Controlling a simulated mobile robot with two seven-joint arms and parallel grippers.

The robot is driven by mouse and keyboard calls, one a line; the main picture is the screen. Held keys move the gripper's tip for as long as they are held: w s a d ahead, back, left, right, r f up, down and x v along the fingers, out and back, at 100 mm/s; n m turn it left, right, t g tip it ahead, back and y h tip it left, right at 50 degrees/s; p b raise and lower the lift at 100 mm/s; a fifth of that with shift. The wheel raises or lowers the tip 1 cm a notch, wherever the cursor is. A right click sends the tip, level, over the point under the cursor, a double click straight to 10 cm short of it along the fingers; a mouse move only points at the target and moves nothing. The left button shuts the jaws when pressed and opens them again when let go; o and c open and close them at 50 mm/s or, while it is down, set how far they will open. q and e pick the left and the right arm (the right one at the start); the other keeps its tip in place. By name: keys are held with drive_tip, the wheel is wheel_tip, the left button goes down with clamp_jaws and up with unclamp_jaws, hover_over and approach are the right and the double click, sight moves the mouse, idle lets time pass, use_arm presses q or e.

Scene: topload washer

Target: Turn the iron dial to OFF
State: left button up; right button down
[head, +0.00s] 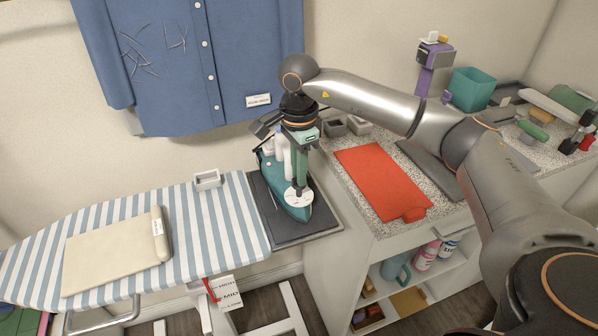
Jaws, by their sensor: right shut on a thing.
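The teal iron (294,211) rests on a dark mat at the right end of the ironing board. Its white round dial (305,200) shows on top, toward the near end, and its markings are too small to read. My right gripper (296,184) reaches down from above, with its tips at the dial, and is shut on it. The gripper hides the dial's knob and much of the iron's far part. My left gripper is not in view.
A blue shirt (170,60) hangs behind. A tag (228,293) hangs below the board.

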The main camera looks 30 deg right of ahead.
drive_tip(key=shift+n, duration=0.6)
drive_tip(key=c, duration=0.9)
unclamp_jaws()
wheel_tip(320, 180, up, 13)
drive_tip(key=shift+f, duration=0.2)
